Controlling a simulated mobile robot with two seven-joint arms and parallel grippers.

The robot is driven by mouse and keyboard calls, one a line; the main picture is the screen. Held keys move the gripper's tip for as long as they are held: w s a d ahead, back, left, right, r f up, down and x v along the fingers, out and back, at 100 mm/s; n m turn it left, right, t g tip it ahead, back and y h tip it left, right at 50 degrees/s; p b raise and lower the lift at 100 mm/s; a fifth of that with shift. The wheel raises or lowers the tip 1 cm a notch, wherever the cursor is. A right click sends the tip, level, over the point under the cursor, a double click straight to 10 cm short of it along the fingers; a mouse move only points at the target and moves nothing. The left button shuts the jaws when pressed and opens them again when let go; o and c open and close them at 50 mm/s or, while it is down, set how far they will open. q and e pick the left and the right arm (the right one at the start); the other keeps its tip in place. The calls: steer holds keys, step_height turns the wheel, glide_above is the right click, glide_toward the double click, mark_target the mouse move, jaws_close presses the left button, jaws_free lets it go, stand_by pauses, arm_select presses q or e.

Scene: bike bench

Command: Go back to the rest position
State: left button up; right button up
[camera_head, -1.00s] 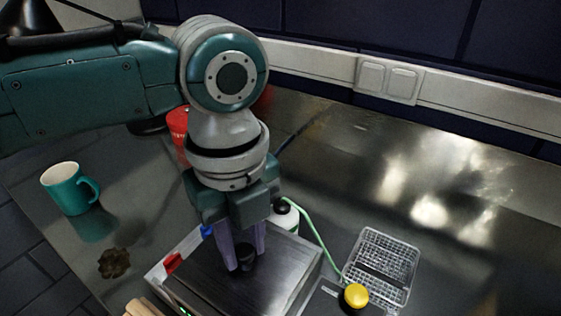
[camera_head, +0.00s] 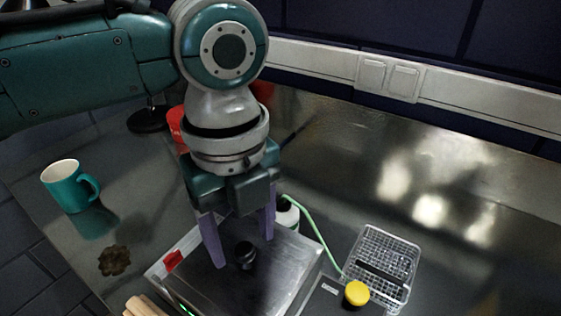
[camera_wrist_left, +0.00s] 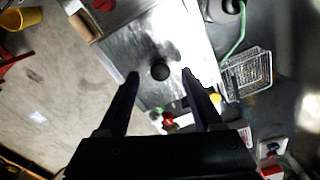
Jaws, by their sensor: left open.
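My left gripper (camera_head: 243,240) is open and empty, its two purple-grey fingers pointing down over a flat metal plate (camera_head: 200,285). A small black knob-like object (camera_head: 244,254) stands on the plate, between and just beyond the fingertips. In the left wrist view the black object (camera_wrist_left: 160,69) shows between the spread fingers (camera_wrist_left: 160,78), apart from both. My right gripper is not in view.
A teal mug (camera_head: 68,187) stands at the left, near a brown stain (camera_head: 114,260). A red container (camera_head: 176,120) is partly hidden behind my left arm. A wire basket (camera_head: 380,262) and a yellow knob (camera_head: 356,293) are at the right. The back right bench is clear.

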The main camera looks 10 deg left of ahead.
arm_select(q)
step_height(320, 180, up, 8)
steer(key=s+d+f+n+t+h, duration=0.1)
steer(key=s+d+f+n+h, duration=0.35)
steer(key=s+n, duration=0.35)
steer(key=s+a+f+n+t+y, duration=0.35)
steer(key=s+a+n, duration=0.55)
steer(key=a+n, duration=0.6)
step_height(320, 180, up, 33)
steer(key=d+n+p, duration=0.1)
steer(key=d+p, duration=0.1)
steer(key=p, duration=3)
steer(key=shift+w+d+f+n+g+y, duration=0.2)
steer(key=shift+w+n+g+y, duration=0.15)
steer(key=shift+g+y, duration=0.1)
